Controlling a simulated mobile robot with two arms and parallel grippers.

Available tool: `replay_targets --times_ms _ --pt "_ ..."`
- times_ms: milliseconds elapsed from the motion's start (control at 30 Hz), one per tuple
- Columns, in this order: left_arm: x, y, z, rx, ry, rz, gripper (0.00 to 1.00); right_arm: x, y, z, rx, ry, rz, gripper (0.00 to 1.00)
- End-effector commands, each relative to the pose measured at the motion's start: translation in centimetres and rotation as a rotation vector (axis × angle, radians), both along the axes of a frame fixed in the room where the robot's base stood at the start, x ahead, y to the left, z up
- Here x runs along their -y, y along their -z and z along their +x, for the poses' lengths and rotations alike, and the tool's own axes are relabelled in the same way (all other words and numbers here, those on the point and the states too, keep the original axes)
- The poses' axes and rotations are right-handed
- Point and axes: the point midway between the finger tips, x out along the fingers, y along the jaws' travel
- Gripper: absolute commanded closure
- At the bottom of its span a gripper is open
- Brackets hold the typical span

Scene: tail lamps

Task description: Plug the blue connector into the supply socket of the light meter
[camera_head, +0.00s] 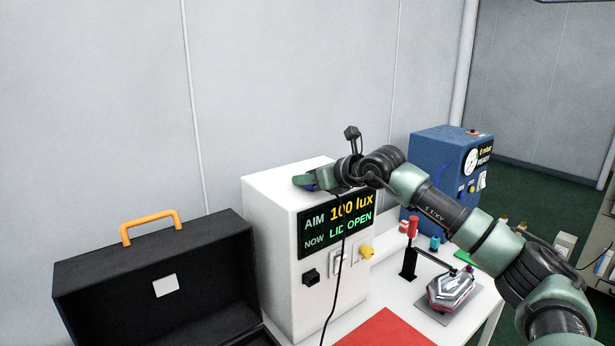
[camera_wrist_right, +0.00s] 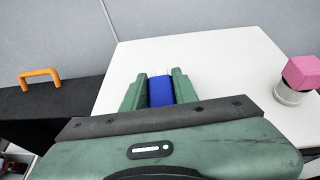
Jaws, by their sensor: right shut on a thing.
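The white light meter (camera_head: 268,225) stands on the table, its display reading "AIM 100 lux, NOW LID OPEN". Its front has a black square fitting (camera_head: 311,276), a white plate and a yellow knob (camera_head: 366,252). I cannot tell which part is the supply socket. My right gripper (camera_head: 306,182) is above the meter's top, seen from the side. In the wrist view its green fingers are shut on the blue connector (camera_wrist_right: 161,91), whose pale tip points away from the wrist over the white top (camera_wrist_right: 225,65). My left gripper is out of view.
A black open case (camera_head: 160,265) with an orange handle stands left of the meter. A blue machine with a gauge (camera_head: 440,150) and a red-handled clamp (camera_head: 411,245) stand right. A black cable (camera_head: 337,280) hangs before the meter. A pink block (camera_wrist_right: 303,72) sits right in the wrist view.

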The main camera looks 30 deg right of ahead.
Motion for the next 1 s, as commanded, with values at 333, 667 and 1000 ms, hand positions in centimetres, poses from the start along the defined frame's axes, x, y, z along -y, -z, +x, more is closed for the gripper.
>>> replay_targets --times_ms 333,667,1000 --pt "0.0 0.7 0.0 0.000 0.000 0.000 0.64 0.0 0.5 0.0 0.000 0.000 0.000 1.00" --pt "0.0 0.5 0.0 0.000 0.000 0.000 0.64 0.0 0.4 0.0 0.000 0.000 0.000 0.50" --pt "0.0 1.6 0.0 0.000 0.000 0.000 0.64 0.4 -0.1 -2.1 0.002 0.001 -0.002 0.50"
